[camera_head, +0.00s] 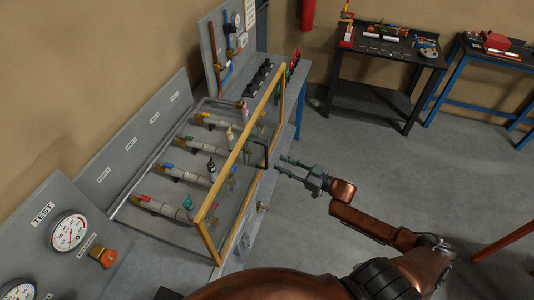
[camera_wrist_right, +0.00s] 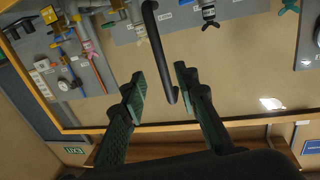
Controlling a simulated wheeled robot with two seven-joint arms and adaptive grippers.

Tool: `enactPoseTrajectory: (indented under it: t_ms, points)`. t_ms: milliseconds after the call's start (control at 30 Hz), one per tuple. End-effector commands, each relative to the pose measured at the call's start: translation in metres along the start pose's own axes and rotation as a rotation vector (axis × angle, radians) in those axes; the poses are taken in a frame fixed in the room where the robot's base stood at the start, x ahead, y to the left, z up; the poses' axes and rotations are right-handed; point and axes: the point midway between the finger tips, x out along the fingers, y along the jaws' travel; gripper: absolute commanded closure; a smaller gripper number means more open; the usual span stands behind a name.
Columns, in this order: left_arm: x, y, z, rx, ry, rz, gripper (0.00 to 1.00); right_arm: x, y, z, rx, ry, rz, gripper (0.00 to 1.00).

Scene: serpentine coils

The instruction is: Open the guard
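The guard (camera_head: 232,150) is a clear panel in a yellow frame, standing upright along the front of the pipe bench; it looks closed. Its black bar handle (camera_head: 264,152) sticks out on the side facing me. My right gripper (camera_head: 281,164) is open just right of the handle, fingers pointing at it. In the right wrist view, the black handle (camera_wrist_right: 155,40) comes down from the top, and its lower end appears between the two spread fingers of the right gripper (camera_wrist_right: 161,82). I cannot see contact. My left gripper is not in view.
Behind the guard are several pipe rows with coloured valves (camera_head: 170,172). A gauge panel (camera_head: 68,232) stands at the lower left. A dark table (camera_head: 375,100) and a blue-legged table (camera_head: 478,68) stand at the back right. The floor (camera_head: 330,140) right of the bench is clear.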

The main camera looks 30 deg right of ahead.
Motion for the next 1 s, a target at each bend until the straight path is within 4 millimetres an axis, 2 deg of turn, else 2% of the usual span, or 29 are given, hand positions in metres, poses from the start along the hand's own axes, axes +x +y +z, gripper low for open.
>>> enactPoseTrajectory:
  t_ms: [67,500,633,900,1000]
  points:
    - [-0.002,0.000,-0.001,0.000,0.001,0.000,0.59,0.007,-0.003,-0.006,0.002,0.008,-0.010,0.72]
    - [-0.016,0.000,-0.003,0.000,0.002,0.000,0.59,0.069,-0.003,-0.006,0.000,0.007,-0.008,0.72]
    - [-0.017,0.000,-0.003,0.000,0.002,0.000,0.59,0.076,-0.003,-0.004,0.000,0.005,-0.008,0.72]
    - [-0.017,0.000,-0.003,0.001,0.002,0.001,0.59,0.078,-0.003,-0.004,0.000,0.004,-0.008,0.72]
    - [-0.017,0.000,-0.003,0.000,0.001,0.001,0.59,0.077,-0.003,-0.004,0.000,0.004,-0.008,0.78]
